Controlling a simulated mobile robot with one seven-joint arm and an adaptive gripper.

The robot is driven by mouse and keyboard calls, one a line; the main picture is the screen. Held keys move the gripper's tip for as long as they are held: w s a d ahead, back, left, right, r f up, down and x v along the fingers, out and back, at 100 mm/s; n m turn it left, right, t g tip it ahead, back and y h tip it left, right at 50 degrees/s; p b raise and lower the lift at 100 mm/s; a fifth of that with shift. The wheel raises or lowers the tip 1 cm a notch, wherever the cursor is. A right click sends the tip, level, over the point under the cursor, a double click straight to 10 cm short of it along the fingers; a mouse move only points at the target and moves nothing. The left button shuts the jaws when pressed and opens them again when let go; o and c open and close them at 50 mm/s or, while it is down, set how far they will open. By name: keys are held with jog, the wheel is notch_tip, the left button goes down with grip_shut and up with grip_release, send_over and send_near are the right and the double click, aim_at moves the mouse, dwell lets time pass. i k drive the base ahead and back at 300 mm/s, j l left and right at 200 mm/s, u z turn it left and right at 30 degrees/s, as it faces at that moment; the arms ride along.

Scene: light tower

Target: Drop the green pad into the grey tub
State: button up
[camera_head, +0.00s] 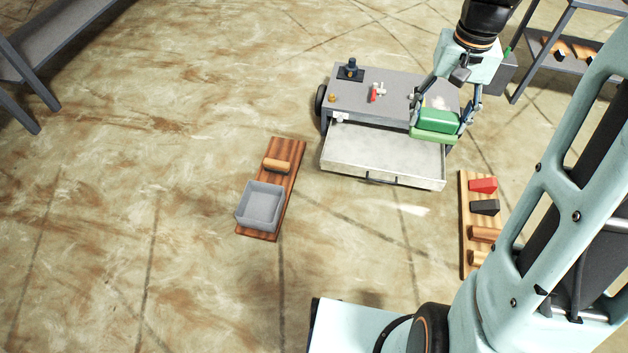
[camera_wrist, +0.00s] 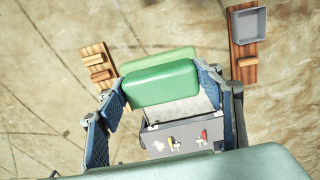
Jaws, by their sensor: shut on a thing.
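The green pad (camera_head: 437,121) is held between the fingers of my gripper (camera_head: 443,112), above the front right part of the cart. It has a darker green body and a paler green layer at one side. In the wrist view the pad (camera_wrist: 160,82) spans between both blue-grey fingers, which press on its ends. The grey tub (camera_head: 260,206) is open-topped and looks empty. It stands on a dark striped wooden board on the floor, left of the cart and well apart from my gripper. The tub (camera_wrist: 247,24) also shows at the wrist view's upper right.
The cart (camera_head: 350,104) has an open, pale drawer (camera_head: 375,153) and small fittings on top. A wooden cylinder (camera_head: 277,165) lies behind the tub on its board (camera_head: 287,185). Another board (camera_head: 465,225) with several blocks lies right. Floor between cart and tub is clear.

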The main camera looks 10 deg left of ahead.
aim_at(266, 209)
jog(key=u, duration=1.6)
jog(key=i+l+u, duration=0.1)
jog(key=u, duration=0.3)
jog(key=i+l+u, duration=0.1)
jog(key=u, duration=0.35)
jog(key=i+l+u, duration=0.15)
jog(key=l, duration=0.2)
jog(key=l+u, duration=0.2)
jog(key=l, duration=0.15)
jog(key=i+l, duration=0.1)
jog(key=l, duration=0.55)
jog(key=i+l+u, duration=0.15)
jog(key=l, duration=0.45)
jog(key=k, duration=0.05)
